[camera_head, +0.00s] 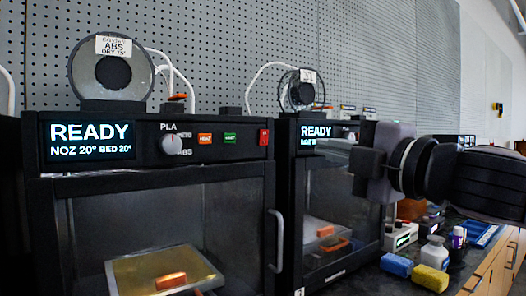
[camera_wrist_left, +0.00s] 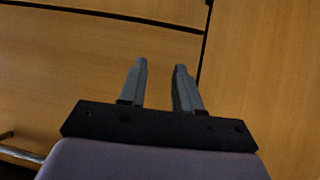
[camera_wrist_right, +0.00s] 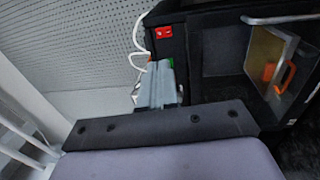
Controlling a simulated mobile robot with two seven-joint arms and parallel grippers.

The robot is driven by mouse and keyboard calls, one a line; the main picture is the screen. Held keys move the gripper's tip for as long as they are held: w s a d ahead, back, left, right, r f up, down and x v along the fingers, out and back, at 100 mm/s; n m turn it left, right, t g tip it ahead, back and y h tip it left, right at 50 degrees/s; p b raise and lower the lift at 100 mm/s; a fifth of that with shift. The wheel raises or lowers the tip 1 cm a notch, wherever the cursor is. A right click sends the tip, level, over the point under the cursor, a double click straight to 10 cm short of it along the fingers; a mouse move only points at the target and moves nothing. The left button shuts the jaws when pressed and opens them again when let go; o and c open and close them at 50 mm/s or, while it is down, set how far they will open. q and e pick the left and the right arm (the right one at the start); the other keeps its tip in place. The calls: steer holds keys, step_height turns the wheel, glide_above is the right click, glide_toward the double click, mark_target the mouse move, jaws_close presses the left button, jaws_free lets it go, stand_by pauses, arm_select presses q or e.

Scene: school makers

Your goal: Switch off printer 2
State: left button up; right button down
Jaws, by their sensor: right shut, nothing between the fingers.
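Two black printers with glass doors stand side by side in the head view. The near one (camera_head: 150,207) reads READY and has a knob (camera_head: 172,146), an orange and a green button, and a red switch (camera_head: 264,137) at its panel's right end. The second (camera_head: 285,200) also reads READY; my right gripper (camera_head: 325,149) is before its panel and hides much of it. In the right wrist view the shut, empty fingers (camera_wrist_right: 160,85) are close to a green button, with a red switch (camera_wrist_right: 163,32) beyond; contact cannot be told. My left gripper (camera_wrist_left: 158,82) is open and empty, facing wooden fronts.
Spools stand on both printers. Door handles (camera_head: 277,241) stick out. Pegboard (camera_head: 220,50) covers the back wall.

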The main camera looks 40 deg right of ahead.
steer(key=p, duration=0.7)
glide_toward(265, 133)
steer(key=w, duration=0.4)
steer(key=shift+w+d+r, duration=0.15)
steer(key=shift+d+r, duration=0.05)
steer(key=shift+r, duration=0.05)
steer(key=shift+w+d+r, duration=0.1)
steer(key=shift+w, duration=1.1)
